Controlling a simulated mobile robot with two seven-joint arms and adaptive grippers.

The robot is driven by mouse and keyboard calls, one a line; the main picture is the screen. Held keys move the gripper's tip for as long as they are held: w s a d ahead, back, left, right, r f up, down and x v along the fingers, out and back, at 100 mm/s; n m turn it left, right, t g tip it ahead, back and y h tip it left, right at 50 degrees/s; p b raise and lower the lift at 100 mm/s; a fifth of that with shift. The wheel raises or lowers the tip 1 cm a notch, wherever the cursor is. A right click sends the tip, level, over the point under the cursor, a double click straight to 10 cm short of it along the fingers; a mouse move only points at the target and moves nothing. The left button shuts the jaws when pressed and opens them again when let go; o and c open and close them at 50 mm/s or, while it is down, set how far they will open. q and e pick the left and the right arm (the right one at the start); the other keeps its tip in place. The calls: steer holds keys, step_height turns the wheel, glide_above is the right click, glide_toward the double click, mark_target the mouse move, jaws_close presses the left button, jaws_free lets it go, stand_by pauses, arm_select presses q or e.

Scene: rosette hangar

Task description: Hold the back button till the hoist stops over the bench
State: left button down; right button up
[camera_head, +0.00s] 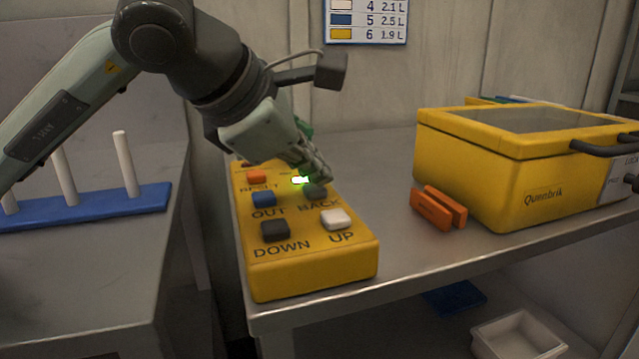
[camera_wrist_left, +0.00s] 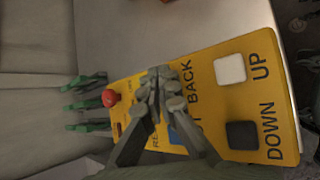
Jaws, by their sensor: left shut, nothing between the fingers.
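The yellow control box (camera_head: 310,275) lies on the grey bench, with labelled buttons. The back button (camera_head: 315,192) is dark grey-green, above the word BACK. In the left wrist view the shut fingers (camera_wrist_left: 165,92) cover that button on the control box (camera_wrist_left: 205,70). The hoist is not in view. My right gripper is not in view.
Near the fingers are the orange reset (camera_head: 257,177), blue out (camera_head: 264,199), black down (camera_head: 275,231) and white up (camera_head: 336,218) buttons. A red knob (camera_wrist_left: 110,98) is at the box's far end. A yellow case (camera_head: 500,170) and orange blocks (camera_head: 438,207) stand to the right.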

mark_target(306, 188)
arm_select(q)
steer(key=shift+f, duration=0.65)
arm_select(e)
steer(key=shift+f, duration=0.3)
arm_select(q)
steer(key=shift+w+a+r, duration=0.3)
steer(key=shift+r, duration=0.2)
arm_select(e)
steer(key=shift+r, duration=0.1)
arm_select(q)
steer(key=shift+w+a+r+p, duration=0.15)
steer(key=shift+a+r+p, duration=0.1)
steer(key=shift+r+p, duration=0.3)
steer(key=shift+w+a+r+p, duration=0.1)
steer(key=shift+r+p, duration=0.8)
steer(key=shift+r, duration=1.05)
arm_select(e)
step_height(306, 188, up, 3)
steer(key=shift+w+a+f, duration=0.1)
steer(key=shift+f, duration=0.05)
